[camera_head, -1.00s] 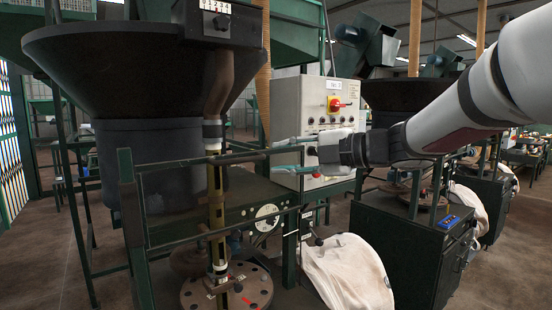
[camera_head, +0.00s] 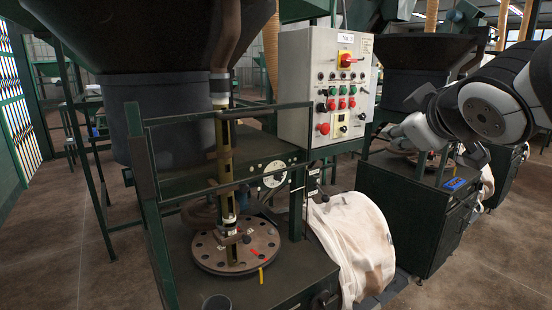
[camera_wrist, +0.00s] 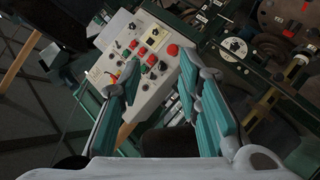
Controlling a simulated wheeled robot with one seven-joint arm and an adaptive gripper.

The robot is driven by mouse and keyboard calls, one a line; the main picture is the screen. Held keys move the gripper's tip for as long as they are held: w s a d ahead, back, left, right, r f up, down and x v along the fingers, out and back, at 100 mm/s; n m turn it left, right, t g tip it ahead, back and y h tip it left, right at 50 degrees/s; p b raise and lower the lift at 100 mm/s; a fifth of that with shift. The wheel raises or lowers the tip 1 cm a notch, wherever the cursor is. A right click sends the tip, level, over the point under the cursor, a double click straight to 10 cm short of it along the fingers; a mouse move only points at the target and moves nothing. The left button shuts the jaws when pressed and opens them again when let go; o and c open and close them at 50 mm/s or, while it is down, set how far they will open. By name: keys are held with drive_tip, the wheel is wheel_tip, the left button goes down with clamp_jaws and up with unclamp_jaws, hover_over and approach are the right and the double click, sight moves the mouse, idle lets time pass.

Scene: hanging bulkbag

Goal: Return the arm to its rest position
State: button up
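My arm (camera_head: 495,105) is bent at the right edge of the head view, in front of the second machine. My gripper (camera_wrist: 158,72) shows in the wrist view with its two teal-padded fingers spread apart and nothing between them. The control panel (camera_head: 325,90), light grey with several buttons and a red knob, lies beyond the fingers in the wrist view (camera_wrist: 143,52), seen tilted. The gripper is apart from the panel. In the head view the fingers are hard to make out.
A round drilled plate (camera_head: 205,255) sits on the machine. A second dark cabinet (camera_head: 405,215) stands close below my arm. The floor (camera_head: 60,265) at left is clear.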

drive_tip(key=s+a+f+m+g, duration=0.2)
drive_tip(key=s+f+m+g, duration=0.1)
drive_tip(key=s+f, duration=0.5)
drive_tip(key=s+a+f+m+g+y, duration=0.1)
drive_tip(key=s+f+m+g, duration=0.3)
drive_tip(key=s+f, duration=0.4)
drive_tip(key=s+g, duration=0.1)
drive_tip(key=s, duration=0.6)
drive_tip(key=shift+s+a+f+m+g, duration=0.15)
drive_tip(key=shift+s+a+m+g, duration=0.15)
drive_tip(key=shift+a+g, duration=0.1)
